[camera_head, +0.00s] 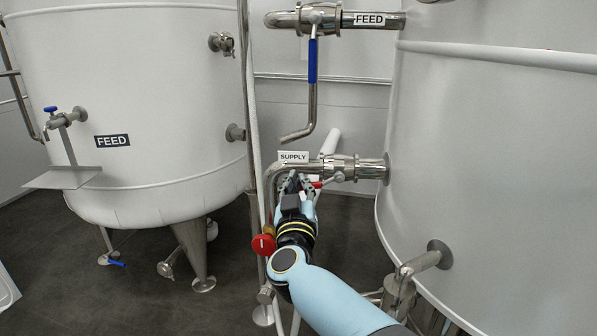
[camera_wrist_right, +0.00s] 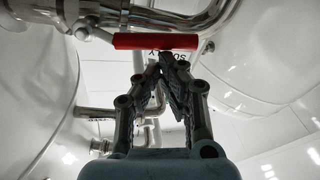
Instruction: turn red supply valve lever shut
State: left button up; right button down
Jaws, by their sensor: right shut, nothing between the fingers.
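The red supply valve lever (camera_head: 317,184) shows as a short red piece just below the valve body (camera_head: 340,168) on the steel supply pipe, under the SUPPLY label (camera_head: 293,156). In the right wrist view the red lever (camera_wrist_right: 155,41) lies across the picture, roughly along the pipe above it. My right gripper (camera_head: 293,182) is at the left end of the lever in the head view, partly hiding it. In the wrist view its fingertips (camera_wrist_right: 172,62) are together and empty, just below the lever; I cannot tell whether they touch it. My left gripper is not in view.
A FEED pipe (camera_head: 378,20) with a blue lever (camera_head: 313,61) hanging down is above. Large white tanks (camera_head: 150,85) stand left and right (camera_head: 490,150). A vertical pipe (camera_head: 246,90) and a red round knob (camera_head: 263,244) are close to my right arm.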

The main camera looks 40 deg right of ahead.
aim_at(327, 182)
jog(key=s+d+f+n+y+p, duration=0.3)
jog(key=f+n+p, duration=0.6)
jog(key=n, duration=0.7)
jog(key=shift+s+d+n+p, duration=0.35)
jog(key=shift+s+d+n, duration=0.05)
jog(key=shift+d, duration=0.45)
jog(key=shift+f, duration=0.1)
jog(key=shift+r, duration=5)
